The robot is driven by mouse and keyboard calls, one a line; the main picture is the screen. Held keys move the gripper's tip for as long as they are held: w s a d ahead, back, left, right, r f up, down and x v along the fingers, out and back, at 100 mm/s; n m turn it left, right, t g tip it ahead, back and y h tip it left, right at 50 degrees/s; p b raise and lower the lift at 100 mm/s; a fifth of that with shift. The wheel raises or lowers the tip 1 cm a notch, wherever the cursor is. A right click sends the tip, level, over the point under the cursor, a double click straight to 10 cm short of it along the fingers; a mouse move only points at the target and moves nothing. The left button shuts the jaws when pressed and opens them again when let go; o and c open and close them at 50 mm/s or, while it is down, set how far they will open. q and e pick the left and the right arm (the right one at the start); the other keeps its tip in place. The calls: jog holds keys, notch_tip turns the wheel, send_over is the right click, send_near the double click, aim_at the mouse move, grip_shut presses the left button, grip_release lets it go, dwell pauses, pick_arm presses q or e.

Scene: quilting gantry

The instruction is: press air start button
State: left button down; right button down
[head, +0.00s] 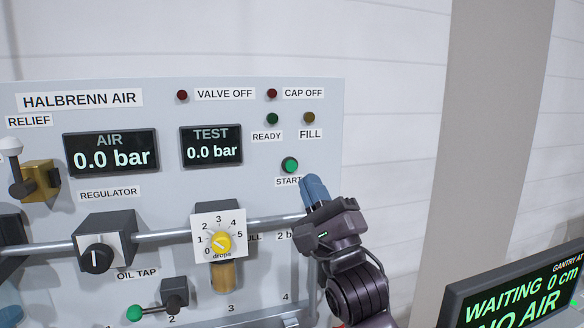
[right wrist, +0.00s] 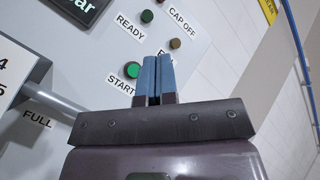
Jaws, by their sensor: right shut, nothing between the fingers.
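The green START button (head: 290,165) sits on the grey HALBRENN AIR panel (head: 370,92), just above its START label. It also shows in the right wrist view (right wrist: 132,70), to the left of the fingertips. My right gripper (head: 314,184) is shut and empty, with its blue fingers just below and right of the button in the head view. In the right wrist view the two fingers (right wrist: 157,75) lie side by side and point up along the panel. I cannot tell whether they touch the panel; they are beside the button, not over it. My left gripper is not in view.
AIR (head: 110,152) and TEST (head: 211,147) displays read 0.0 bar. A horizontal pipe (head: 165,236), a regulator knob (head: 98,258) and a yellow drops dial (head: 221,243) stick out lower left. A screen (head: 520,295) reading NO AIR stands at lower right.

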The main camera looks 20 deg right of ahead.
aim_at(291, 166)
jog(key=shift+w+a+b, duration=0.1)
jog(key=shift+w+b, duration=1)
jog(key=shift+w, duration=3.1)
jog(key=shift+w, duration=0.2)
jog(key=shift+w, duration=0.2)
jog(key=shift+w, duration=0.4)
jog(key=shift+s+p, duration=0.65)
jog(key=shift+s, duration=0.25)
